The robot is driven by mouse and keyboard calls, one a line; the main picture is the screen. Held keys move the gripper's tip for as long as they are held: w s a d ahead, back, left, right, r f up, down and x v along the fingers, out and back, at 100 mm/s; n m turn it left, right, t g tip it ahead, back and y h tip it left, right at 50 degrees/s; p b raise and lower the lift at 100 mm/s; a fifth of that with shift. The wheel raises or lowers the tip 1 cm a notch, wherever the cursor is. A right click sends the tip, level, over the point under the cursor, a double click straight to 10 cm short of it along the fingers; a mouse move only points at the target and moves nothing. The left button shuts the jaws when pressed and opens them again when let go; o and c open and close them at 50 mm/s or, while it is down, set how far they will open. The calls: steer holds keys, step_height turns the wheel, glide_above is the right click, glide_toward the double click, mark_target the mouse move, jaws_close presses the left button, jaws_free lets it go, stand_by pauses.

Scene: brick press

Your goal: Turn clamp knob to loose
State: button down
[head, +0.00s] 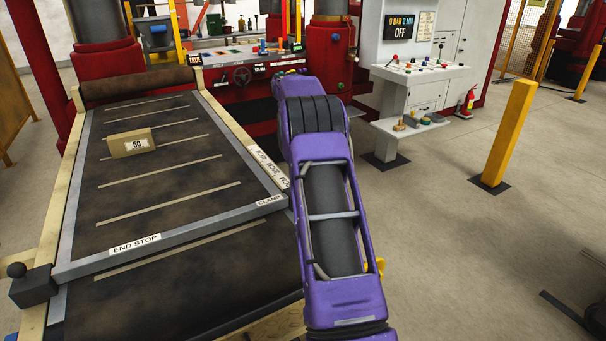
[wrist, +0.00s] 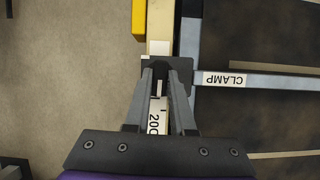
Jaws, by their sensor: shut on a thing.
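In the wrist view, my gripper (wrist: 161,78) is at the dark clamp block (wrist: 152,68) at the end of the grey cross bar (wrist: 260,84), beside its white CLAMP label (wrist: 224,79). The two grey fingers are close together, shut on a small dark part at the block, taken as the clamp knob (wrist: 160,72). The fingers hide most of it, so its turn angle cannot be told. In the head view, the bar (head: 200,229) carries END STOP and CLAMP labels, and my purple arm hides the gripper and this clamp end.
A scale strip (wrist: 157,122) runs beneath the fingers. In the head view, a tan block marked 50 (head: 131,143) lies on the dark table bed (head: 130,202). A black ball-ended part (head: 33,284) sits at the bar's left end. A yellow post (head: 510,130) stands right, with open floor around.

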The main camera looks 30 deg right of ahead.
steer(key=shift+n, duration=0.4)
steer(key=c, duration=0.8)
jaws_free()
steer(key=shift+o, duration=0.2)
steer(key=shift+r, duration=0.1)
